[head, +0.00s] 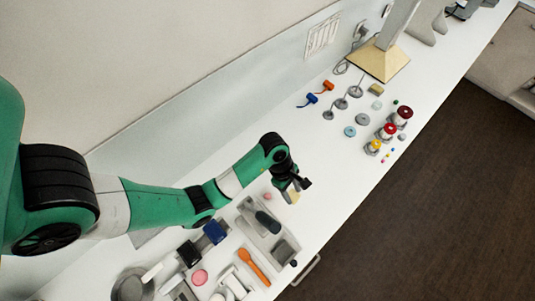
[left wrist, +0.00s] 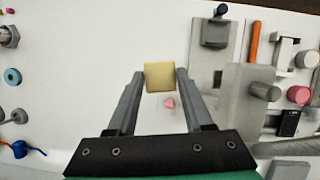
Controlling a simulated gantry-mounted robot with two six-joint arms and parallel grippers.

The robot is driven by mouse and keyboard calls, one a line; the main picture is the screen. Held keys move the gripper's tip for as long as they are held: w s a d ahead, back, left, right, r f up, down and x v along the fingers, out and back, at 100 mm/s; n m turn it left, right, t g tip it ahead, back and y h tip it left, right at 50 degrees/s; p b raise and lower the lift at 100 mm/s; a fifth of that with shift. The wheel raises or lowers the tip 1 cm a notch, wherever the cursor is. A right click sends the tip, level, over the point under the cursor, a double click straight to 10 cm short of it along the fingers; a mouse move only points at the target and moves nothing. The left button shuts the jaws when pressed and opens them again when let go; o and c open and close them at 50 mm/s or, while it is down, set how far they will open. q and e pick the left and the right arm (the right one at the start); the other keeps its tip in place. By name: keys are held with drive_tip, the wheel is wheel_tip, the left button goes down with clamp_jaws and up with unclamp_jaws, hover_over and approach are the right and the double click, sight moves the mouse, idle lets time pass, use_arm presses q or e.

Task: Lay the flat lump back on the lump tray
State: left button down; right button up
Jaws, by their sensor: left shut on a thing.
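My left gripper (head: 291,188) is over the white counter and is shut on a flat, square, pale-yellow lump (head: 294,197). In the left wrist view the lump (left wrist: 160,76) sits between the two grey fingertips, with a finger at each side. I cannot tell whether it touches the counter. A small pink lump (left wrist: 169,103) lies near it, apart, and also shows in the head view (head: 267,196). I cannot tell for certain which grey piece is the lump tray. My right gripper is not in view.
A grey board (left wrist: 228,100) with a dark-handled tool lies right beside the gripper in the wrist view. An orange spoon-like tool (head: 253,267) and a pink disc (head: 199,277) lie nearer. Spools (head: 389,131) and discs stand farther along. Bare counter lies between.

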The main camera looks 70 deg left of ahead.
use_arm(q)
drive_tip(key=shift+m+g, duration=0.3)
drive_tip(key=shift+m, duration=0.6)
drive_tip(key=shift+s+a+f+b, duration=0.15)
drive_tip(key=shift+s+f+b, duration=0.6)
drive_tip(key=shift+f, duration=2.25)
drive_tip(key=shift+s+a+f+b, duration=0.3)
drive_tip(key=shift+f+b, duration=0.8)
drive_tip(key=shift+f, duration=1.95)
drive_tip(key=shift+s+a+f+b, duration=0.1)
drive_tip(key=shift+s+f+b, duration=0.65)
drive_tip(key=shift+f, duration=2.25)
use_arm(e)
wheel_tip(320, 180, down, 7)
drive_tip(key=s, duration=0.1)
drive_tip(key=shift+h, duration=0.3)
use_arm(q)
drive_tip(key=shift+w+f, duration=0.1)
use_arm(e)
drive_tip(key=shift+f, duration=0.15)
use_arm(q)
drive_tip(key=shift+c, duration=1.5)
unclamp_jaws()
